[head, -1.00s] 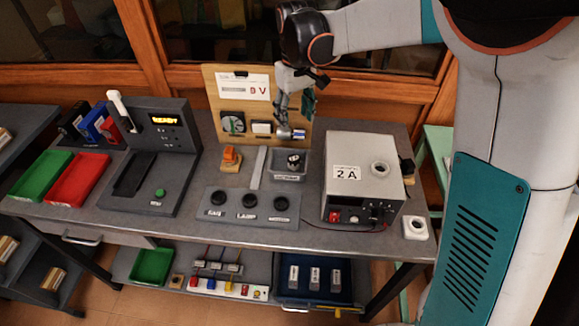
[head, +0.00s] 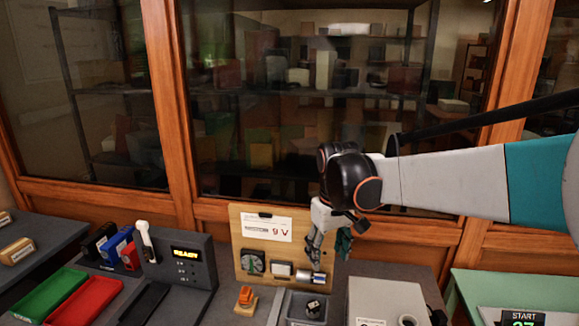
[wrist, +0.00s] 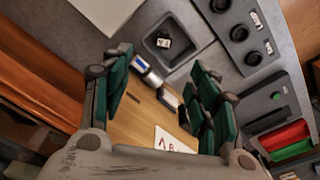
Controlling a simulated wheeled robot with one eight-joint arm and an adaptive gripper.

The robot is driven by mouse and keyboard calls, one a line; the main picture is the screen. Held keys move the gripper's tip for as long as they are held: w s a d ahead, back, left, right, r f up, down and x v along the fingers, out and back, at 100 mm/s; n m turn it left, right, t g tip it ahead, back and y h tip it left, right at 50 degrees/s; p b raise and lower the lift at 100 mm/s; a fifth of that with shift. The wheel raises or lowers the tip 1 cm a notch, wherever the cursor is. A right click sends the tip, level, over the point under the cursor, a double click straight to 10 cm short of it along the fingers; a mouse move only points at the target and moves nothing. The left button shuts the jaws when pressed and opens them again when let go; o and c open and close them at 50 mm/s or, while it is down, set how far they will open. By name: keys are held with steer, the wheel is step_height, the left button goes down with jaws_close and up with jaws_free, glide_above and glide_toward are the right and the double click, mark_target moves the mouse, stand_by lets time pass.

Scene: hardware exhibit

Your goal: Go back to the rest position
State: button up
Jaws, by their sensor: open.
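My gripper (head: 318,250) hangs in front of the right edge of an upright wooden board (head: 244,240) with a "9 V" card. In the wrist view my gripper (wrist: 163,92) shows two green-padded fingers spread wide apart, with nothing held between them. A silver cylinder with a blue end (wrist: 147,72) lies at the board, beyond the fingers; in the head view this cylinder (head: 311,279) is just below the fingertips. My arm reaches in from the right, about level.
A grey device with a "READY" display (head: 188,262) stands left of the board. Green (head: 48,296) and red (head: 86,303) trays lie farther left. A grey box (head: 385,298) is close on the right, and a green table (head: 500,288) stands beyond. Windows rise behind.

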steer(key=s+d+m+t, duration=0.2)
steer(key=s+d, duration=0.3)
steer(key=s, duration=0.6)
steer(key=s+d+m+t, duration=0.2)
steer(key=s+d+t, duration=0.2)
steer(key=s, duration=0.8)
steer(key=shift+d+r+m, duration=0.3)
steer(key=shift+d+r, duration=0.15)
steer(key=shift+d, duration=0.25)
steer(key=shift+c, duration=0.2)
